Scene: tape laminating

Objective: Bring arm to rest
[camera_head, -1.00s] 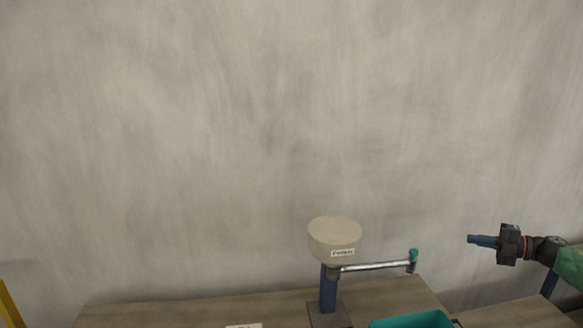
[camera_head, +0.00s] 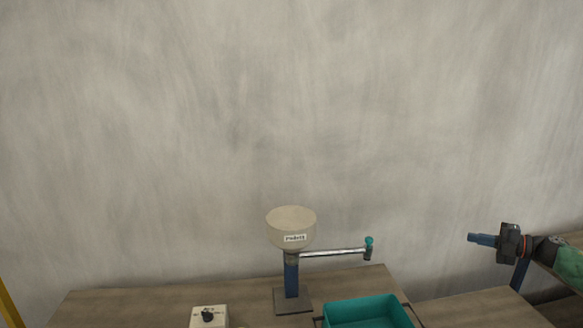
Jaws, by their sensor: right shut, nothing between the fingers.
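My right gripper (camera_head: 482,239) is at the right of the head view, raised above the table level and pointing left. Its blue fingers are shut with nothing between them. It is well apart from the stand and the bin. My left gripper is not in view.
A blue post on a dark base carries a cream labelled bowl (camera_head: 291,228) and a metal arm (camera_head: 334,252) with a teal tip. A teal bin (camera_head: 365,312) and a cream box with a black knob (camera_head: 208,317) sit on the wooden table (camera_head: 115,302). A grey wall stands behind.

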